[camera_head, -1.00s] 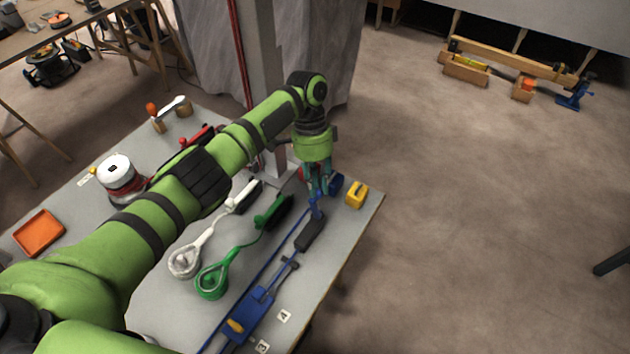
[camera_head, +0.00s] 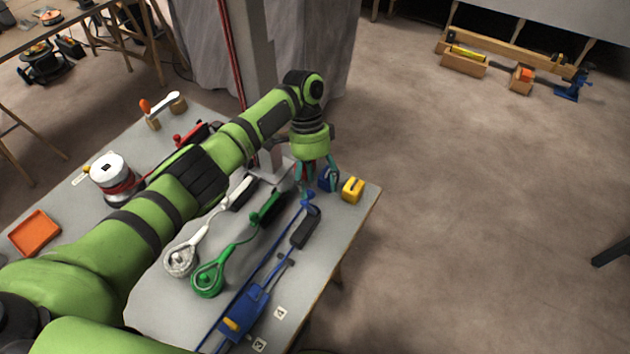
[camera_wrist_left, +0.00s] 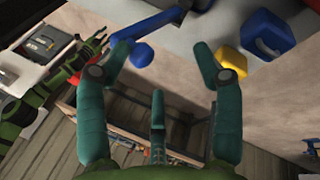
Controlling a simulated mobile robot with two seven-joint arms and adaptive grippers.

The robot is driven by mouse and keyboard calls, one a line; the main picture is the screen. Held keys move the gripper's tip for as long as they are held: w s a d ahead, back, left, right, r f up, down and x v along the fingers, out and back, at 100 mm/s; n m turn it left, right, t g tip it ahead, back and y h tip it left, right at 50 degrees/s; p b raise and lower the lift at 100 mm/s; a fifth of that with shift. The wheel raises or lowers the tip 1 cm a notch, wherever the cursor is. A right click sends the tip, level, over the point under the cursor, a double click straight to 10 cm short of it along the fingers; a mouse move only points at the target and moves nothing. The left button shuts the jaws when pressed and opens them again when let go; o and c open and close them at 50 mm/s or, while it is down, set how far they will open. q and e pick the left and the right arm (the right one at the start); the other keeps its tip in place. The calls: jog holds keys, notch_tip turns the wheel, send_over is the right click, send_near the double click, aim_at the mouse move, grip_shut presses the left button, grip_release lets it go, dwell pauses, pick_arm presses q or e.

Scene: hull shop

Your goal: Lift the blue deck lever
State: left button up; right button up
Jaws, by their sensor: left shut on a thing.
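The blue deck lever (camera_head: 306,197) stands at the far end of a long blue mechanism (camera_head: 245,308) on the grey table, near its right edge. My left gripper (camera_head: 318,182) points down over the lever's end and is shut on it. In the left wrist view the blue lever (camera_wrist_left: 150,26) and its round knob lie close by the left fingertip; the fingers (camera_wrist_left: 165,62) look spread there. The exact contact is hard to see.
A blue block (camera_head: 328,178) and a yellow block (camera_head: 353,190) stand close to the gripper. An orange tray (camera_head: 35,233) is at far left.

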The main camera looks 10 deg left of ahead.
pick_arm(q)
jog(key=v, duration=1.2)
jog(key=shift+s+d+f, duration=0.1)
